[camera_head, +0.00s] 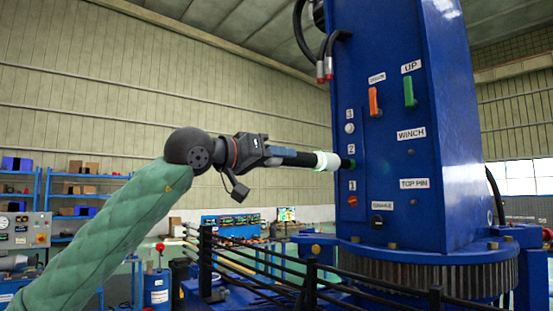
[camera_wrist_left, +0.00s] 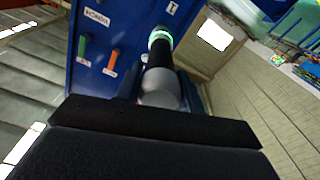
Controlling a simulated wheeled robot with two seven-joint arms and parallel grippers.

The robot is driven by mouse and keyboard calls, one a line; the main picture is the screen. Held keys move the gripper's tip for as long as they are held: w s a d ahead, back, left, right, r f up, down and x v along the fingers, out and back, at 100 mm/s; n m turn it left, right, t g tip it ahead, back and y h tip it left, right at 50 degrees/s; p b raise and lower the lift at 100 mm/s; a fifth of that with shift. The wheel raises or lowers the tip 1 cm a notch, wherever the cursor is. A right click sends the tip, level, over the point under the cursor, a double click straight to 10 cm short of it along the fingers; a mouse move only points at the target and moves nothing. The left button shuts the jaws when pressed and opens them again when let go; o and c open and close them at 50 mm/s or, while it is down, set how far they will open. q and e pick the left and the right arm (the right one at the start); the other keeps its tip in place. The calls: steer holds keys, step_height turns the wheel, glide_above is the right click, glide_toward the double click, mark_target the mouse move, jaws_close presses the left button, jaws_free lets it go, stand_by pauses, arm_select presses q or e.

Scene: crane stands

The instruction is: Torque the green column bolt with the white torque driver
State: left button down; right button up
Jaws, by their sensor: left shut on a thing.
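My left gripper (camera_head: 284,156) reaches in from the left and is shut on the torque driver (camera_head: 325,161), a black tool with a white, faintly green-lit collar. The driver is held roughly level and points right at the blue column (camera_head: 430,140). Its tip meets the green bolt (camera_head: 353,163) beside label 2, mostly hidden behind the tip; exact seating cannot be told. A white bolt (camera_head: 349,128) is above and a red bolt (camera_head: 352,200) below. In the left wrist view the driver (camera_wrist_left: 158,75) lies between the fingers, its ring glowing green near the column face. My right gripper is not in view.
The column carries an orange lever (camera_head: 374,102) and a green lever (camera_head: 409,91) right of the bolts. Black hoses (camera_head: 326,50) hang at the upper left of the column. Dark rails (camera_head: 270,262) run below my arm. Blue shelves (camera_head: 75,195) stand far left.

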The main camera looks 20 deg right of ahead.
arm_select(q)
steer(key=shift+x, duration=0.85)
stand_by(0.4)
steer(key=shift+d+b, duration=0.1)
steer(key=shift+b, duration=1.75)
stand_by(4.9)
